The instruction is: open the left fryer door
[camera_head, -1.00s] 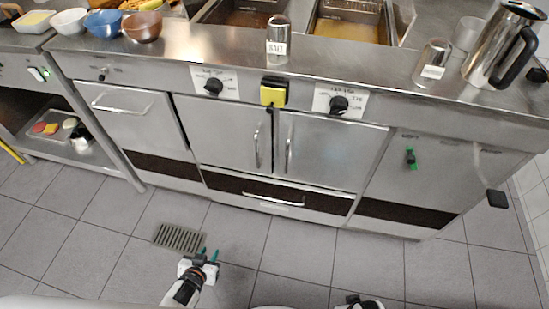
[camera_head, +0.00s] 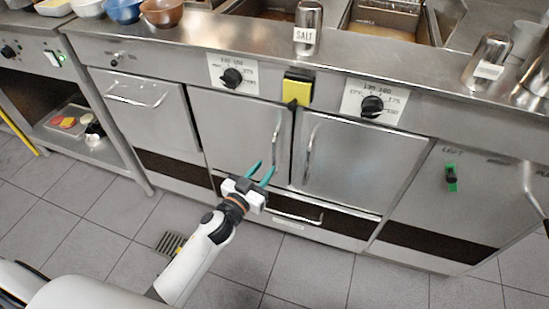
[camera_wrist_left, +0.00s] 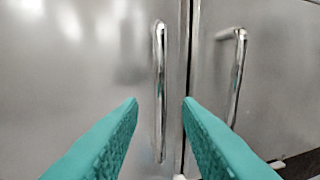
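The left fryer door (camera_head: 238,135) is a steel panel and looks shut. Its vertical bar handle (camera_head: 277,143) is near its right edge. My left gripper (camera_head: 261,172) is in front of the door's lower right part, a little below and left of the handle. Its teal fingers are open with nothing between them. In the left wrist view the left door's handle (camera_wrist_left: 160,92) stands upright ahead, between the two fingers (camera_wrist_left: 160,105) in the picture and apart from them. My right gripper does not show.
The right fryer door (camera_head: 360,160) with its own handle (camera_head: 310,152) is close beside the left one. A drawer handle (camera_head: 292,211) is below. Knobs (camera_head: 232,78) and a yellow switch (camera_head: 297,90) are above. Tiled floor (camera_head: 320,270) is free in front.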

